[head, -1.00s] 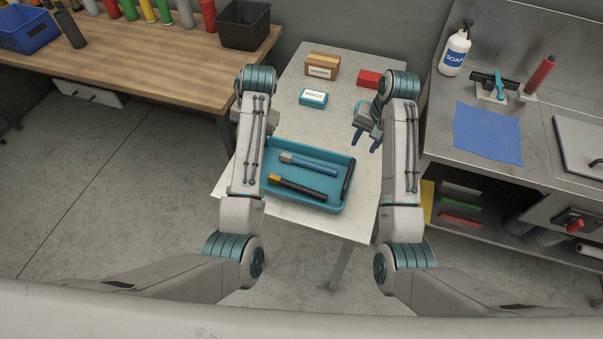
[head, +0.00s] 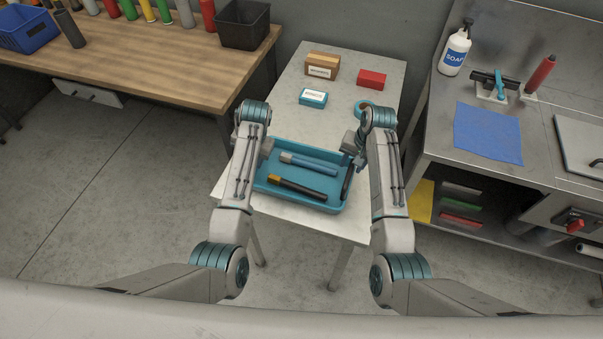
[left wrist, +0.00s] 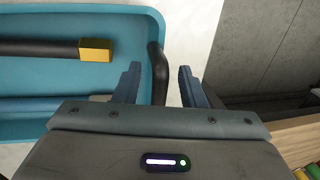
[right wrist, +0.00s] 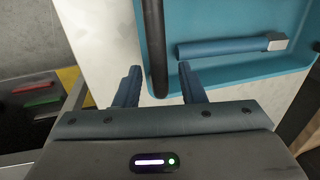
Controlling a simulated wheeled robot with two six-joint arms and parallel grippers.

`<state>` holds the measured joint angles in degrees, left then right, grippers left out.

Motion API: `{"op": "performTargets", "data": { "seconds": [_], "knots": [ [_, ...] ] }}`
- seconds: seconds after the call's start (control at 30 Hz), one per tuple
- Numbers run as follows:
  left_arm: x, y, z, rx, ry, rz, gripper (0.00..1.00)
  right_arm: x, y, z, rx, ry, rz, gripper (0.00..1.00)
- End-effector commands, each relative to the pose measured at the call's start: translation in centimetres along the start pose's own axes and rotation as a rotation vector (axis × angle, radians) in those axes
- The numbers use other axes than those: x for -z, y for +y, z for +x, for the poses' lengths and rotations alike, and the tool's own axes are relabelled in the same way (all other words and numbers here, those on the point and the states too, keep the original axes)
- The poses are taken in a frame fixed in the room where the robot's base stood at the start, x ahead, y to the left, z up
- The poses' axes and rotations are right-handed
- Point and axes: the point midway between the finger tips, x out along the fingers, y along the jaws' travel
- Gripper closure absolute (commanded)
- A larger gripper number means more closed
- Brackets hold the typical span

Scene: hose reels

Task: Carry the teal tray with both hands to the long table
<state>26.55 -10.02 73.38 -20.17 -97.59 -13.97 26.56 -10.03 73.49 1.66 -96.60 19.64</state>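The teal tray (head: 325,206) lies on the pale small table, with a blue-handled tool (head: 310,164) and a black tool with a yellow end (head: 297,187) in it. It has black handles on its ends. In the left wrist view, my left gripper (left wrist: 158,84) is open, its fingers on either side of one black handle (left wrist: 158,66). In the right wrist view, my right gripper (right wrist: 158,84) is open, its fingers on either side of the other handle (right wrist: 154,40). In the head view, the left fingertips are mostly hidden by the arm. A long wooden table (head: 150,65) stands at upper left.
The small table (head: 345,225) also holds a brown box (head: 322,66), a red box (head: 371,79), a teal box (head: 313,97) and a teal ring (head: 364,107). A steel counter (head: 500,90) stands close on the right. Open floor (head: 110,190) lies left.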

Motion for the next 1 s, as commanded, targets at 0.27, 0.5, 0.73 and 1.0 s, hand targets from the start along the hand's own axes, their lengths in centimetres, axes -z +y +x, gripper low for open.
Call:
{"op": "performTargets", "data": {
  "seconds": [0.27,0.5,0.73,1.0],
  "knots": [
    [0.0,-0.01,0.03,0.0,0.0,0.0,0.71,-0.01,0.0,0.02,0.0,0.0,0.0,0.71],
    [0.0,-0.02,0.01,0.0,0.0,0.0,1.0,0.01,0.0,0.0,0.0,0.0,0.0,1.0],
    [-0.01,-0.04,0.01,0.001,-0.001,0.001,1.0,0.04,0.04,-0.01,-0.001,0.001,0.0,1.0],
    [0.02,-0.21,-0.6,0.002,0.0,0.0,1.0,0.11,-0.05,-0.64,-0.001,0.003,0.001,1.0]
  ]
}}
